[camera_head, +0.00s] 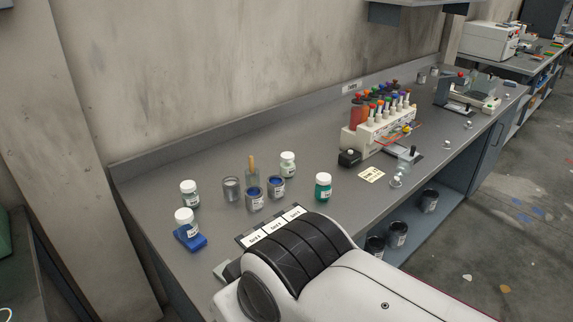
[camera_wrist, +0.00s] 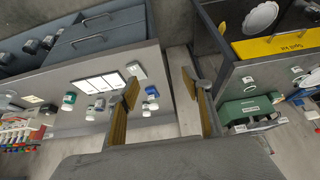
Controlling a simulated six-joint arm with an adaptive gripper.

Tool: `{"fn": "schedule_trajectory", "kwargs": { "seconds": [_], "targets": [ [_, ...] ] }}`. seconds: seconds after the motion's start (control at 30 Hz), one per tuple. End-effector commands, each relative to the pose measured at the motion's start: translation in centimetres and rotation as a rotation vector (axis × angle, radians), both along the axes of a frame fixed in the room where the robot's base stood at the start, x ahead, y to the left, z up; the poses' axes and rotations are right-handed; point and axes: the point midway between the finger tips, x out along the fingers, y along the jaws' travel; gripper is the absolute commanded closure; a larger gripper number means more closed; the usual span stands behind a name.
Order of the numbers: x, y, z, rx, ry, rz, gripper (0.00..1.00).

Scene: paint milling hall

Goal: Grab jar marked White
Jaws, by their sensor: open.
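Several small labelled jars stand on the grey bench; I cannot read which is marked White. In the head view, one white-capped jar (camera_head: 189,193) stands at the left, and another white-capped jar (camera_head: 185,217) is on a blue block (camera_head: 192,240). A third pale-capped jar (camera_head: 288,164) stands farther back, and a green jar (camera_head: 323,186) is at the right of the group. My gripper (camera_wrist: 160,82) is open and empty in the wrist view, above and apart from the bench, with jars mostly left of its fingers. It is not visible in the head view.
A grey can (camera_head: 231,188) and two blue-topped cans (camera_head: 254,199) (camera_head: 276,187) stand among the jars. A row of label cards (camera_head: 270,228) lies beside my arm. A rack of colored tubes (camera_head: 380,128) is farther right.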

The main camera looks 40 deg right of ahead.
Motion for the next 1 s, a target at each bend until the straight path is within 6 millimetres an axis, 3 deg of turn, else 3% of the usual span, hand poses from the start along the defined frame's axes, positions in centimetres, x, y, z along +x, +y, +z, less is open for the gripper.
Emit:
{"fn": "schedule_trajectory", "kwargs": {
  "seconds": [0.37, 0.57, 0.77, 1.0],
  "targets": [
    [0.1, -0.1, 0.1, 0.0, -0.001, -0.001, 0.46],
    [1.6, -0.6, 0.6, -0.006, -0.016, -0.023, 0.46],
    [5.2, -2.3, 1.6, -0.023, -0.051, -0.07, 0.46],
    [10.7, -5.2, 2.9, -0.047, -0.111, -0.139, 0.46]
  ]
}}
